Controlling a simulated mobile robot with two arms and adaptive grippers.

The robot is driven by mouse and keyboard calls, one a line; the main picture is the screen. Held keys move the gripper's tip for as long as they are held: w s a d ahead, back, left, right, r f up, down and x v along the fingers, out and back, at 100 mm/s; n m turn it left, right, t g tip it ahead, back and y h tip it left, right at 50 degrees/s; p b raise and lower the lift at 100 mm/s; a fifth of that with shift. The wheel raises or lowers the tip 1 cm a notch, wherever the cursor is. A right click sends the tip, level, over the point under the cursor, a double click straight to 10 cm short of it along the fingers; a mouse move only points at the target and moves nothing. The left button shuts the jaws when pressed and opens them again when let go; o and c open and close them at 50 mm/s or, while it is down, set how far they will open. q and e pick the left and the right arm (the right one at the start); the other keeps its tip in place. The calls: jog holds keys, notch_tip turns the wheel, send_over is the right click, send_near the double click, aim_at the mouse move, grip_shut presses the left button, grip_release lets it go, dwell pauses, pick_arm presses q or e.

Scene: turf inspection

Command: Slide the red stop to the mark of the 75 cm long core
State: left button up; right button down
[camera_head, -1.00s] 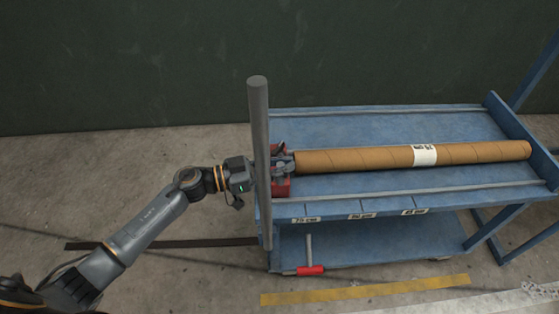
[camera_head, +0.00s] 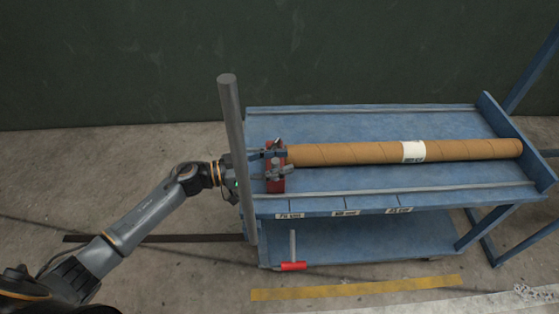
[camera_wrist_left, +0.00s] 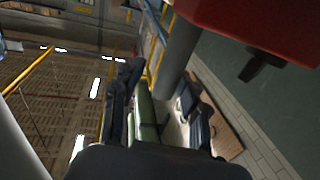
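The red stop (camera_head: 275,180) sits at the left end of the blue trolley's top, by the left end of the brown cardboard core (camera_head: 350,154). A plate marked 75 cm (camera_head: 289,215) is leftmost of three on the front edge. My left gripper (camera_head: 272,163) reaches past a grey post to the stop, its fingers apart; the post hides part of it. In the left wrist view, the dark fingers (camera_wrist_left: 160,105) are spread and a red block (camera_wrist_left: 255,28) shows close by at upper right. Contact with the stop is unclear. My right gripper is out of view.
The upright grey post (camera_head: 236,150) stands at the trolley's (camera_head: 430,192) left end, in front of my gripper. A red-handled tool (camera_head: 293,266) is at the lower shelf's front. A yellow floor stripe (camera_head: 350,288) lies in front.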

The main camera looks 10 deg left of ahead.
pick_arm(q)
jog(key=v, duration=1.2)
